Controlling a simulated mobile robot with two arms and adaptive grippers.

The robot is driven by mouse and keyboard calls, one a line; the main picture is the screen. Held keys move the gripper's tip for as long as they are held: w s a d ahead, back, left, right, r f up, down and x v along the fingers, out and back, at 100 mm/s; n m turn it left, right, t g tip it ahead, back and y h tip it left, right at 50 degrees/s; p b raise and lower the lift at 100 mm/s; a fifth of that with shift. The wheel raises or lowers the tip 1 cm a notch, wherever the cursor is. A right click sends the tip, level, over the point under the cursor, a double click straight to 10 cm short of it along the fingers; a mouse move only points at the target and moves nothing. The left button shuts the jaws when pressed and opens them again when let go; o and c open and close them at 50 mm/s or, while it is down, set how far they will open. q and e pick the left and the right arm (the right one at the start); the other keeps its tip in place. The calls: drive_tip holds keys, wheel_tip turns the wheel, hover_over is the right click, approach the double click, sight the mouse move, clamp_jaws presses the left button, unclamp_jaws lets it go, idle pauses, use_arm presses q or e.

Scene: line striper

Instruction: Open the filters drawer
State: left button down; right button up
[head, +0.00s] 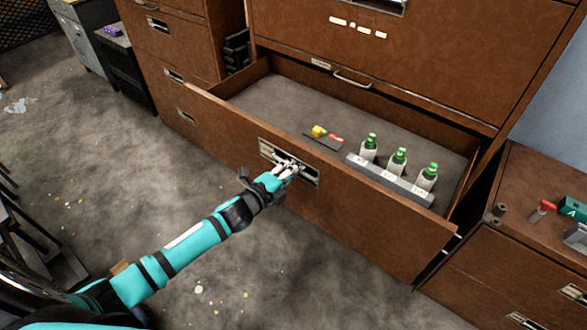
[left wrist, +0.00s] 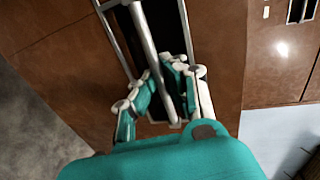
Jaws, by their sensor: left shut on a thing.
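A wide brown drawer (head: 345,215) at the bottom of the large cabinet stands pulled out in the head view. Its label cannot be read, so I cannot tell if it is the filters drawer. My left gripper (head: 288,168) is at the recessed metal handle (head: 311,178) on its front. In the left wrist view the fingers (left wrist: 163,88) are shut around the handle bar (left wrist: 143,32). Inside the drawer are green-capped white bottles (head: 397,161) by a grey labelled strip (head: 390,181) and a dark flat piece with a yellow item (head: 318,131). My right gripper is not in view.
Another brown cabinet (head: 525,265) stands at the right with small items, including a green box (head: 573,209), on top. More brown drawers (head: 165,45) and a dark unit (head: 125,68) stand at the left. The grey floor (head: 110,195) before the drawer is mostly clear, with small scattered bits.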

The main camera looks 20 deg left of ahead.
use_arm(q)
drive_tip(key=shift+f, duration=0.1)
drive_tip(key=c, duration=1.7)
unclamp_jaws()
drive_tip(key=shift+s, duration=0.15)
drive_tip(key=v, duration=1.2)
